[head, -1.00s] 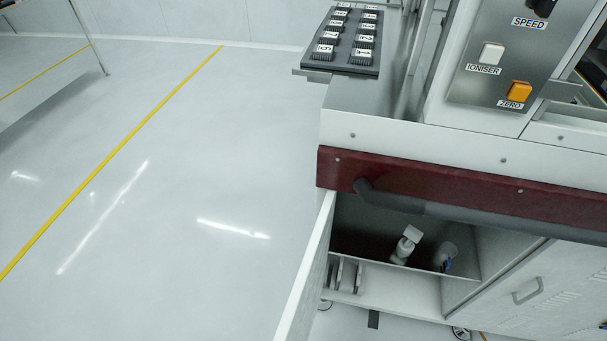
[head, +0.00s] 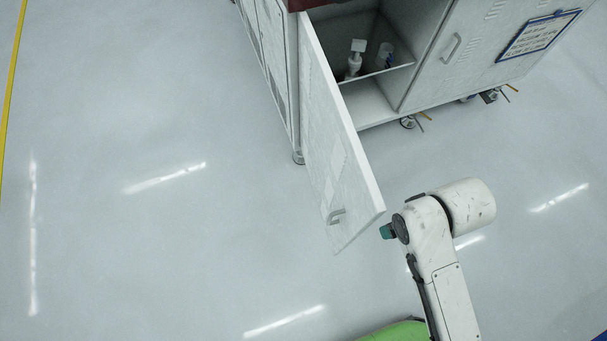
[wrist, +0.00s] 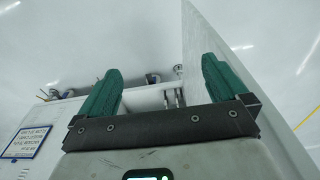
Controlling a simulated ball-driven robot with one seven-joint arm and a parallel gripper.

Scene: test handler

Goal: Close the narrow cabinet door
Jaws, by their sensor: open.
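The narrow cabinet door (head: 335,150) is a pale panel standing wide open, hinged at the cabinet's left side. Its small grey handle (head: 337,216) is near the free end, on the left-hand face. My gripper (head: 387,231) shows in the head view only as a teal finger, just right of the door's free edge, on the compartment side. In the wrist view my gripper (wrist: 162,65) has two green fingers spread apart with nothing held. The door (wrist: 193,45) also shows there, beside the right finger. I cannot tell whether they touch.
The open compartment (head: 370,97) holds a white bottle (head: 354,62) and a clear container (head: 385,55) on a shelf. To its right is a shut door (head: 470,50) with a blue-framed sheet (head: 540,35). Casters stand below. The floor left of the door is clear.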

